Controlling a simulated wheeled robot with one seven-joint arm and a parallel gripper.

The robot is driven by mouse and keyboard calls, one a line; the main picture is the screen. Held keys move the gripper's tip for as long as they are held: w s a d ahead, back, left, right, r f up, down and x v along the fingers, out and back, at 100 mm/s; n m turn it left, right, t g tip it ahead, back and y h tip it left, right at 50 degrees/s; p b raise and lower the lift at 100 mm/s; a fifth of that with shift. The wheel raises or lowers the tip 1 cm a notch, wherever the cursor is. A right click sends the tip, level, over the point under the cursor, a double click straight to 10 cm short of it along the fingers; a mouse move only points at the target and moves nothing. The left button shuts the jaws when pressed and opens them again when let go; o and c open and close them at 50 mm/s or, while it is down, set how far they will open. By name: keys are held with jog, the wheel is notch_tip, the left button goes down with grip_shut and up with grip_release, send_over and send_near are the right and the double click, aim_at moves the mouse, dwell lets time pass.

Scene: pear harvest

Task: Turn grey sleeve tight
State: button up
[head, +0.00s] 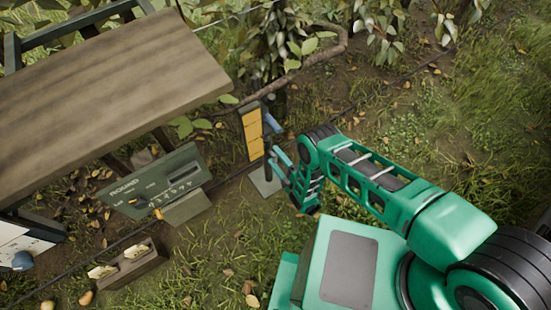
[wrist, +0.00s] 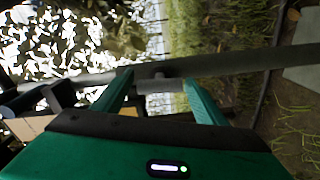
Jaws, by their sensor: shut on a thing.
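The grey sleeve (wrist: 158,87) shows in the wrist view as a short light-grey cylinder on a dark pipe (wrist: 245,63). My gripper (wrist: 156,80) has one green finger on each side of the sleeve and is shut on it. In the head view my gripper (head: 275,160) is beside a slim post with a yellow panel (head: 252,132). The sleeve is too small and covered to make out there. How tight it sits cannot be seen.
A blue part (head: 273,123) sticks out from the post just above my gripper. A wooden table (head: 110,80) fills the upper left. A green sign board (head: 150,185) and a small wooden box (head: 135,265) stand on the ground. Grass at the right is open.

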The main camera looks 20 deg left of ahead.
jog(key=shift+s+f+n, duration=0.15)
jog(key=shift+n, duration=0.45)
jog(key=o, duration=0.9)
jog(key=shift+o, duration=0.4)
jog(key=v, duration=1)
jog(key=shift+s+d, duration=0.15)
jog(key=shift+d, duration=0.2)
